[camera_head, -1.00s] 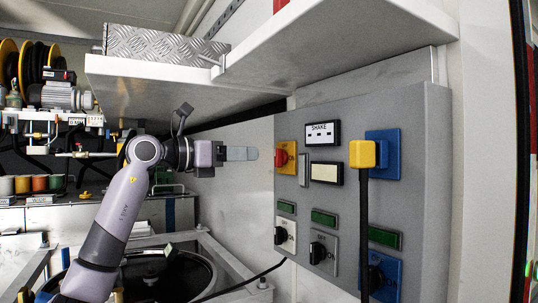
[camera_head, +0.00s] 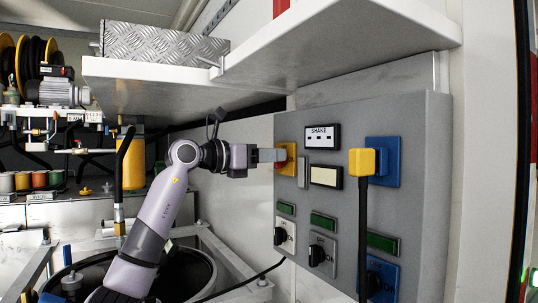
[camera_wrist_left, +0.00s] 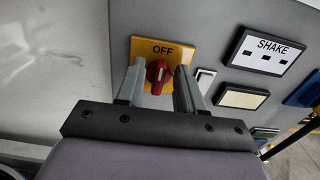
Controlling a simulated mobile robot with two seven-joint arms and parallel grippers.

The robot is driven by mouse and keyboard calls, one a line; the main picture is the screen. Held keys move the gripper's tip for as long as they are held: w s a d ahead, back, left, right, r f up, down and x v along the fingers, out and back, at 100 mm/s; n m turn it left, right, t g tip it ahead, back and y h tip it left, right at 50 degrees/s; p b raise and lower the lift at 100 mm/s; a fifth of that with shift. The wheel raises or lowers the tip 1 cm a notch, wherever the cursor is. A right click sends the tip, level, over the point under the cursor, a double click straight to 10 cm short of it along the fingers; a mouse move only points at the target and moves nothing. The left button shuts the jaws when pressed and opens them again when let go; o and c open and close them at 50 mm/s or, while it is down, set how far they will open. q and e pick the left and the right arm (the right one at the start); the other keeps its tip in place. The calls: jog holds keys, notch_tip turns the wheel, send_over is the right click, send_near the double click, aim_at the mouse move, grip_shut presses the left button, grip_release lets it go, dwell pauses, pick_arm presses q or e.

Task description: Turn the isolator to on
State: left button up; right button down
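The isolator is a red rotary knob (camera_wrist_left: 158,76) on a yellow plate (camera_wrist_left: 176,50) marked OFF, at the upper left of the grey panel (camera_head: 420,130). In the head view most of the knob is hidden by my gripper, and the yellow plate (camera_head: 291,150) shows around it. My left gripper (camera_wrist_left: 160,84) is open, with one finger on each side of the red knob. I cannot tell whether the fingers touch it. My right gripper is not in view.
The panel also carries a SHAKE display (camera_head: 322,136), a yellow plug (camera_head: 363,161) with a hanging black cable, and several black rotary switches (camera_head: 318,255). A white shelf (camera_head: 330,50) overhangs the panel and my arm.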

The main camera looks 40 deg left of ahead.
pick_arm(q)
grip_shut()
jog(key=shift+m, duration=0.4)
jog(key=m, duration=0.5)
jog(key=m+p, duration=0.1)
jog(key=m, duration=0.5)
jog(key=d+f+m+p, duration=0.1)
jog(key=m, duration=0.5)
jog(key=shift+s, duration=0.15)
jog(key=shift+f, duration=0.1)
jog(key=shift+o, duration=0.9)
grip_release()
